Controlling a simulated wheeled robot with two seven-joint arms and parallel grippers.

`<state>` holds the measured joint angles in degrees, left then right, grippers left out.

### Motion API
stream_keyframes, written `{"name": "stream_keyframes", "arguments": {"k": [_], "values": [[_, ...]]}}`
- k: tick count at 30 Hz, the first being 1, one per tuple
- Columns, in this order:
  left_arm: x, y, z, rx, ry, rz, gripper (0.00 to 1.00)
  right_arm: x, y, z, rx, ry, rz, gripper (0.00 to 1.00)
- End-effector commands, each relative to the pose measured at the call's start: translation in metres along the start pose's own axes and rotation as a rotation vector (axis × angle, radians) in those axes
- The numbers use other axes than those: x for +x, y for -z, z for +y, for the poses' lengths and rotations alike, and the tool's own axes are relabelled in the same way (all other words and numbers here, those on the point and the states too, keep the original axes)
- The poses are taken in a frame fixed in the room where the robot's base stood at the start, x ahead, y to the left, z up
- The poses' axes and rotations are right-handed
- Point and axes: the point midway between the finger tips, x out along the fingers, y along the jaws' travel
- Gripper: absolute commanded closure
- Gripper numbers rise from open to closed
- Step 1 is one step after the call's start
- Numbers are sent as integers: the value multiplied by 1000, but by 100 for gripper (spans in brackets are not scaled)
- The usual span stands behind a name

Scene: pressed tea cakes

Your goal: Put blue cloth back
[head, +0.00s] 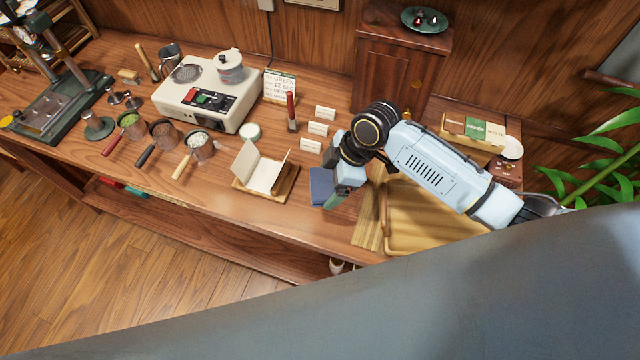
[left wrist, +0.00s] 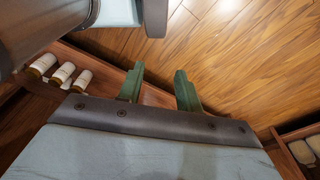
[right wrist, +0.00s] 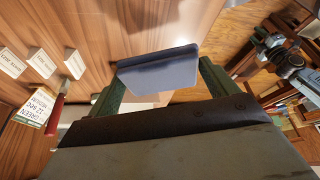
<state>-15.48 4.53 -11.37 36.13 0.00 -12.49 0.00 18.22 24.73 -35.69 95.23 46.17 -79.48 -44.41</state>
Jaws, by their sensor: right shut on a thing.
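The blue cloth (head: 320,186) is a small folded square near the table's front edge, right of the open paper on its wooden tray. My right gripper (head: 334,198) points down over it and partly hides it. In the right wrist view the cloth (right wrist: 158,72) sits between the two green fingers, which are shut on it. I cannot tell whether it touches the tabletop. My left gripper (left wrist: 160,84) is open and empty in the left wrist view, with its fingers apart above the floor and a shelf edge.
An open paper wrapper (head: 262,170) lies on a small tray just left of the cloth. Three white label cards (head: 318,128) stand behind. A wooden tray (head: 430,243) is under my right forearm. Handled cups (head: 201,147) and a white steamer unit (head: 210,95) stand further left.

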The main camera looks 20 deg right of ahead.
Motion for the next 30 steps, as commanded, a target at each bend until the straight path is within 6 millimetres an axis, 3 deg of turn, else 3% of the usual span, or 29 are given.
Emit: {"name": "stream_keyframes", "arguments": {"k": [3, 9, 14, 18, 22, 30], "values": [[-1, -21, 4, 0, -4, -31, 65, 23, -10, -2, 5, 6, -2, 36], [-3, -49, 8, 0, -10, -73, 65, 45, -19, -1, 1, 1, 0, 36], [-1, -44, 8, 1, -10, -66, 65, 64, -26, -2, 3, 3, -1, 36], [2, -27, 5, 1, -6, -39, 65, 81, -34, -1, 3, 2, -2, 36], [2, -18, 4, 1, -5, -23, 65, 85, -36, -1, -1, -1, -1, 36], [4, -25, 5, 2, -6, -34, 65, 87, -36, -1, 0, 0, -1, 36]]}}
